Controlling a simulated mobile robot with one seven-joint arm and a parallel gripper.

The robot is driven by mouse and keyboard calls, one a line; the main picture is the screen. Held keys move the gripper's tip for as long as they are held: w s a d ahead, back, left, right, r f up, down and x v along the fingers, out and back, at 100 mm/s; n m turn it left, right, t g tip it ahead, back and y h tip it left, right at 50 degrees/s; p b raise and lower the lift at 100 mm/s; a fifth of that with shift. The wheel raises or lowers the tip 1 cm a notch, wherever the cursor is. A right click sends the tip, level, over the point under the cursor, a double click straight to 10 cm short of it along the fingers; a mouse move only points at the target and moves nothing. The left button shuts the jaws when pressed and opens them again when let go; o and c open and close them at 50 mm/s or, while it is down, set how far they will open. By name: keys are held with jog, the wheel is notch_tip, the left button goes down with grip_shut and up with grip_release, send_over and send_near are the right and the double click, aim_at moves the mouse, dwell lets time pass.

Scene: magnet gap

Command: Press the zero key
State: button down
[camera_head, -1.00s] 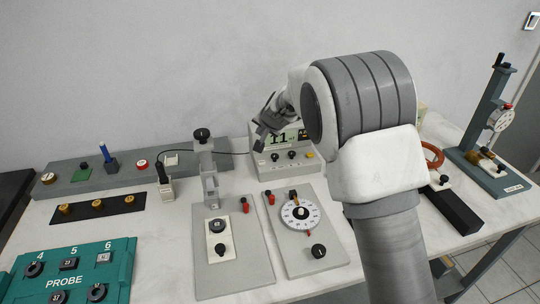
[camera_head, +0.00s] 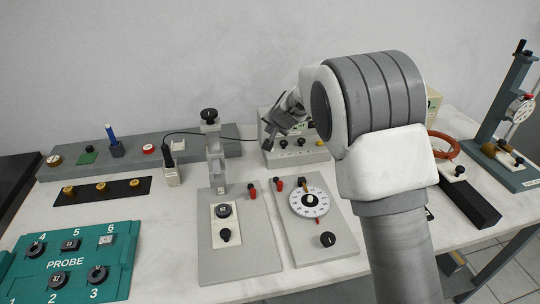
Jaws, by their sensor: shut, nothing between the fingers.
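A pale meter box (camera_head: 312,155) stands at the back of the table against the wall. A row of small keys runs along its front: dark ones (camera_head: 300,142) and a yellow one (camera_head: 320,142). Their labels are too small to read, so I cannot tell which is the zero key. My gripper (camera_head: 268,143) is shut and empty, pointing down at the left part of the box front, close to the leftmost dark key (camera_head: 283,143). It covers much of the display. Whether it touches the box or a key I cannot tell.
A grey plate with a clamp stand (camera_head: 214,160) and a grey plate with a white dial (camera_head: 309,201) lie in front of the box. A black cable (camera_head: 190,132) runs to the box. A green probe board (camera_head: 70,264) is front left. A gauge stand (camera_head: 508,100) is at right.

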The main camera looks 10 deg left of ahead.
jog(key=shift+f+b, duration=1.3)
jog(key=shift+f, duration=0.75)
jog(key=shift+f, duration=0.1)
jog(key=shift+f+b, duration=0.3)
jog(key=shift+b, duration=0.1)
jog(key=shift+f+b, duration=0.4)
jog(key=shift+f, duration=0.1)
dwell(1.0)
jog(key=shift+r, duration=0.15)
jog(key=shift+r+p, duration=0.75)
jog(key=shift+p, duration=0.05)
notch_tip(320, 180, up, 5)
jog(key=p, duration=0.4)
